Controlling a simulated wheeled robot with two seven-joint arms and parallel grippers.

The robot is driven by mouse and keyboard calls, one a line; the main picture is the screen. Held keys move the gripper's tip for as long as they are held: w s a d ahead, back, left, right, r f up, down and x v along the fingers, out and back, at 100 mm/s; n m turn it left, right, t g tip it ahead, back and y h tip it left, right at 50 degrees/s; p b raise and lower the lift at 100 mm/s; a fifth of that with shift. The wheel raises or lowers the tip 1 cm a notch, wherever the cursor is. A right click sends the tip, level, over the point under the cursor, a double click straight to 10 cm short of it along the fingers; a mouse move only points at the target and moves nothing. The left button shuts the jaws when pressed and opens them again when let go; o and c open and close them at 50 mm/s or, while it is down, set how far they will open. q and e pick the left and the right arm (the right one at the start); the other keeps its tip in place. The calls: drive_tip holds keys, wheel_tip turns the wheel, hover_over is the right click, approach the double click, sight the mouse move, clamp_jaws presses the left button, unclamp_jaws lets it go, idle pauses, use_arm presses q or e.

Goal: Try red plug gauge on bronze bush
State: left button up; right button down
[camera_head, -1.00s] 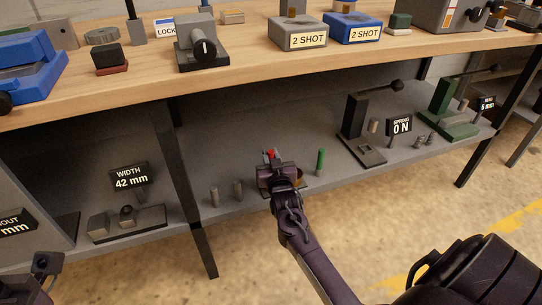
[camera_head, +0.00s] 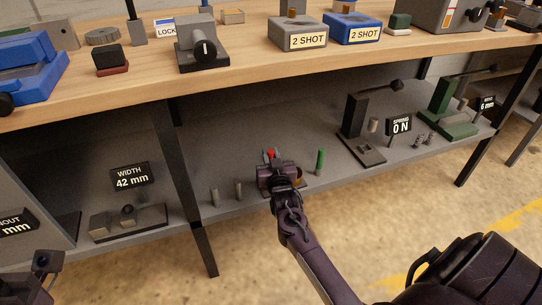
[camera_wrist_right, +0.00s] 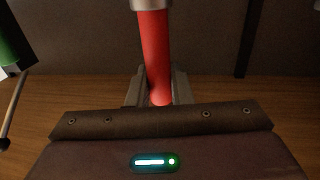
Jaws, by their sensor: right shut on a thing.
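The red plug gauge (camera_wrist_right: 154,55) stands between the fingers of my right gripper (camera_wrist_right: 155,92), which is shut on its red shaft. A pale metal part shows at the gauge's top edge in the wrist view. In the head view my right gripper (camera_head: 272,160) is over the lower shelf, with only a red tip of the gauge showing. A brownish rounded part, perhaps the bronze bush (camera_head: 298,181), shows just right of the gripper and is mostly hidden by it. Whether the gauge touches it cannot be seen. My left gripper (camera_head: 45,264) is at the bottom left, its jaws unclear.
A green gauge (camera_head: 320,161) stands upright right of my right gripper. Two grey pins (camera_head: 215,196) stand to its left. A black press (camera_head: 356,120) is farther right. The wooden tabletop (camera_head: 130,90) overhangs the shelf, and a dark leg (camera_head: 190,190) stands left.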

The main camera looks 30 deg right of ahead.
drive_tip(key=shift+f, duration=0.3)
idle(0.5)
drive_tip(key=shift+r, duration=0.15)
drive_tip(key=shift+r+p, duration=0.1)
drive_tip(key=shift+p, duration=0.45)
drive_tip(key=shift+w+d+r, duration=0.1)
idle(0.9)
drive_tip(key=shift+p, duration=0.5)
idle(0.4)
drive_tip(key=shift+f+b, duration=0.3)
drive_tip(key=shift+f, duration=0.05)
drive_tip(key=shift+r, duration=0.1)
idle(0.3)
